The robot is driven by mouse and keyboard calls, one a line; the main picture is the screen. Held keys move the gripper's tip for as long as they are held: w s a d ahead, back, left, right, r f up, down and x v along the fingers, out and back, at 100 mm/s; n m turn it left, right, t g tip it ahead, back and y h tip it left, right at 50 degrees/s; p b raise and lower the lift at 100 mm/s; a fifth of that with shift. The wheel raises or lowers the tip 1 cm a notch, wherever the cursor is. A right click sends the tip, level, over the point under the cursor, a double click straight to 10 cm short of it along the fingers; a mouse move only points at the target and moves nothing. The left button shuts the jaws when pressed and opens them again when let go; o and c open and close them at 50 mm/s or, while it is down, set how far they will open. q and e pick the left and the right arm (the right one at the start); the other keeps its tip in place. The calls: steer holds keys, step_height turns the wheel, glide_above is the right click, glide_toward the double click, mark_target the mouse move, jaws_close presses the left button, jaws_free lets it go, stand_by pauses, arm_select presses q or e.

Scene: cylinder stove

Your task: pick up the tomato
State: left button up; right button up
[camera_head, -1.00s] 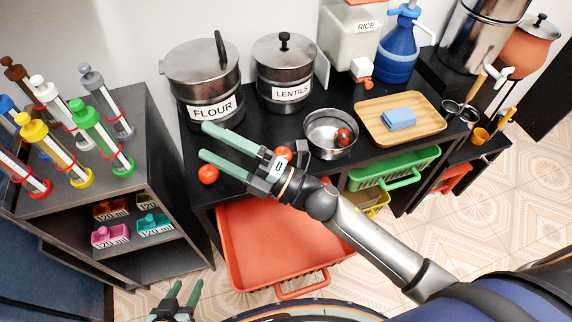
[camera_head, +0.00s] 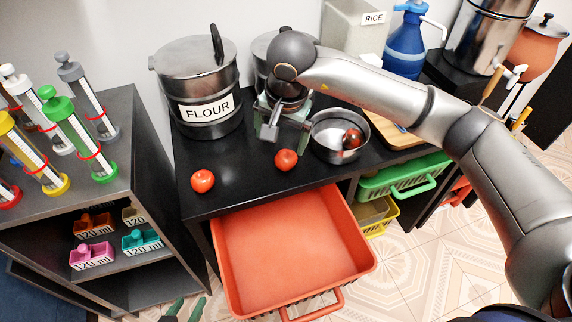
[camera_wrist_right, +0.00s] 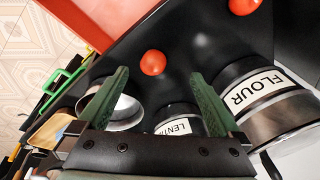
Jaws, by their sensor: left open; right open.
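One red tomato (camera_head: 203,181) lies on the black counter at the left, and it also shows in the right wrist view (camera_wrist_right: 243,6). A second tomato (camera_head: 286,160) lies near the counter's front edge; it shows in the wrist view (camera_wrist_right: 153,63) beyond the fingertips. A dark red round item (camera_head: 352,138) lies in the steel bowl (camera_head: 318,148). My right gripper (camera_wrist_right: 158,78) is open and empty, its green fingers spread, behind the second tomato in the head view. My left gripper (camera_head: 186,308) is only partly visible at the bottom edge, away from the tomatoes.
The flour pot (camera_head: 200,70) and the lentils pot (camera_wrist_right: 177,118) stand at the back. An open orange drawer (camera_head: 290,250) juts out below the counter. A rack of coloured cylinders (camera_head: 70,125) stands at the left. The counter between the two tomatoes is clear.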

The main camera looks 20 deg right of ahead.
steer(key=w+d, duration=0.1)
steer(key=d, duration=0.1)
glide_above(286, 156)
steer(key=s, duration=0.2)
steer(key=shift+h, duration=0.3)
steer(key=x, duration=0.4)
steer(key=s+a+x, duration=0.1)
steer(key=shift+w+f+b, duration=0.1)
steer(key=shift+f+b, duration=0.25)
steer(key=shift+f, duration=0.2)
steer(key=shift+d+b+x, duration=0.2)
steer(key=shift+b+x, duration=0.15)
steer(key=shift+x, duration=2.45)
steer(key=shift+w+r, duration=0.1)
steer(key=shift+w, duration=0.05)
steer(key=c, duration=1.5)
